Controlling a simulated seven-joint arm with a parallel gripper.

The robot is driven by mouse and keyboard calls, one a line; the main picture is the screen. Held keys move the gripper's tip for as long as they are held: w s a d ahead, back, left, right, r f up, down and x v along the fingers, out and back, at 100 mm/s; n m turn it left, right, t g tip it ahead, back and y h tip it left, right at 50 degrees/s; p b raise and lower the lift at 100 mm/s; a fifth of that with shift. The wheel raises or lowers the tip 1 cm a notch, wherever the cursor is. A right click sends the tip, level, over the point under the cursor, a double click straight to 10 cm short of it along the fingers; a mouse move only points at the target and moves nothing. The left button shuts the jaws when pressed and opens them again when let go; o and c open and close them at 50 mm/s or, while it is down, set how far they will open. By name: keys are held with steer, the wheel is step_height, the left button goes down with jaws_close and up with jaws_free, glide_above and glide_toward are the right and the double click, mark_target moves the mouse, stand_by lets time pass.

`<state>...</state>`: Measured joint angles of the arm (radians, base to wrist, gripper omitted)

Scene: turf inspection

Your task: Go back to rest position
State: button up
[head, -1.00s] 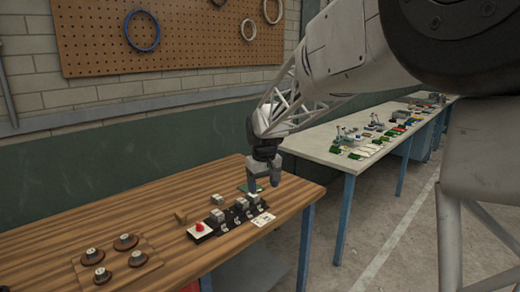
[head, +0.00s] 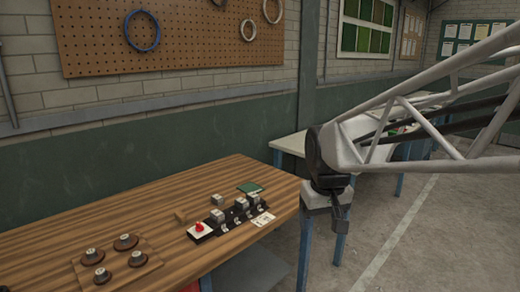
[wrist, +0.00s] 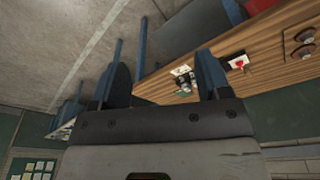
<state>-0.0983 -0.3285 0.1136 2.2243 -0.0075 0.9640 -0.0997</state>
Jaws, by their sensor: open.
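My gripper (head: 341,222) hangs beyond the right end of the wooden table (head: 130,218) in the head view, over the gap in front of the far white bench. In the wrist view my gripper (wrist: 160,85) has its two dark fingers wide apart with nothing between them. A black fixture strip (head: 228,221) with several grey blocks and a red button (head: 199,227) stands on the table, apart from my gripper. The strip also shows small in the wrist view, beside the right finger.
A wooden board (head: 117,264) with several dark round knobs lies at the table's front left. A green board (head: 249,187) and a white card (head: 263,219) lie near the strip. The white bench (head: 290,143) is partly hidden behind my arm. Bare floor (head: 400,250) lies at right.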

steer(key=s+d+f+m, duration=0.1)
steer(key=s+d+f, duration=0.1)
steer(key=s, duration=0.7)
steer(key=s+d+f+m, duration=0.1)
steer(key=s+d+f, duration=0.2)
steer(key=s, duration=0.6)
steer(key=shift+s+m+t, duration=0.25)
steer(key=shift+m+t, duration=0.05)
